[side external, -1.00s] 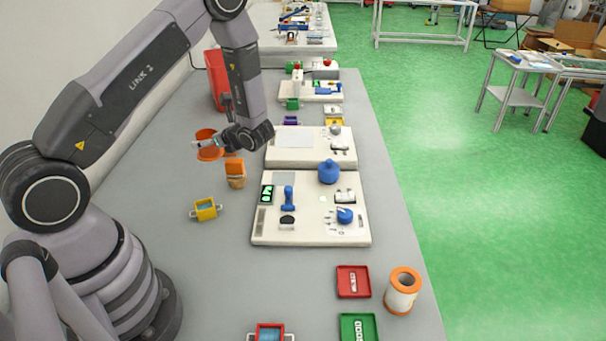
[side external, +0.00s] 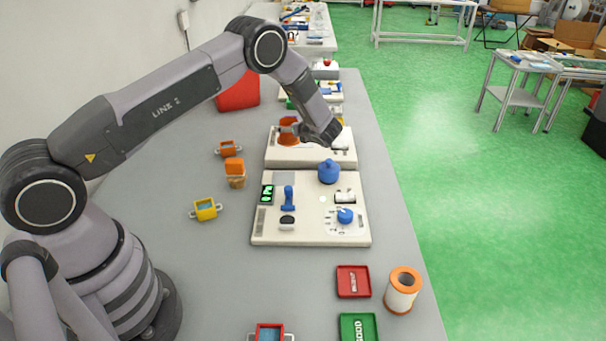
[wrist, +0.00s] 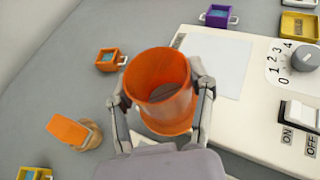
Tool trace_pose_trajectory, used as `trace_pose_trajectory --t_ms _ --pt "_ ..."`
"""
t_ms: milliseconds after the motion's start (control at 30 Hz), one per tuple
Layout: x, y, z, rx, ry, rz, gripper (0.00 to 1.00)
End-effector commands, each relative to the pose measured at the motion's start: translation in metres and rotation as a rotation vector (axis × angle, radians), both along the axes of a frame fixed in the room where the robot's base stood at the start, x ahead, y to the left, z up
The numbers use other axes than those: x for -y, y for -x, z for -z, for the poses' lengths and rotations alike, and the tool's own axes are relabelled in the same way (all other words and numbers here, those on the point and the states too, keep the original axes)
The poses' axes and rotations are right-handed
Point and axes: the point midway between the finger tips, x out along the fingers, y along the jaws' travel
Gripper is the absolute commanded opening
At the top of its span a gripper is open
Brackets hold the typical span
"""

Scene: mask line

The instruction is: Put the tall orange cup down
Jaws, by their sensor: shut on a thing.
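The tall orange cup (wrist: 160,100) is between the two fingers of my gripper (wrist: 162,88) in the wrist view. The fingers press on its opposite sides, and its open top faces the camera. In the side view the orange cup (side external: 288,137) appears over the left part of the far white panel (side external: 278,158), partly hidden by my gripper (side external: 297,129). I cannot tell whether its base touches the panel.
The panel carries a pale sheet (wrist: 220,62), a dial (wrist: 305,57) and an on/off switch (wrist: 300,115). Left of it stand a small orange bin (side external: 228,149), an orange-topped block (side external: 235,172) and a yellow bin (side external: 206,209). A blue knobbed object (side external: 329,172) stands nearer the camera.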

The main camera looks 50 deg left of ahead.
Motion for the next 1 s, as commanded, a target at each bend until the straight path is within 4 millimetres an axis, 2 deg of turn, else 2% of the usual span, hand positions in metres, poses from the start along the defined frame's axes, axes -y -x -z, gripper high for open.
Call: trace_pose_trajectory --t_ms 33,200,367,533,900,933,1000 --pt "-0.002 -0.006 0.009 0.001 0.0 -0.001 0.18" --pt "-0.006 -0.018 0.022 0.002 0.001 -0.002 0.18" --pt "-0.007 -0.024 0.032 0.001 0.0 -0.001 0.18" --pt "-0.007 -0.023 0.056 0.0 0.001 -0.001 0.18" --pt "-0.007 -0.023 0.061 0.001 0.0 -0.002 0.18" --pt "-0.007 -0.023 0.062 0.001 0.0 -0.002 0.55" --pt "-0.007 -0.023 0.061 0.001 0.0 -0.002 0.64"
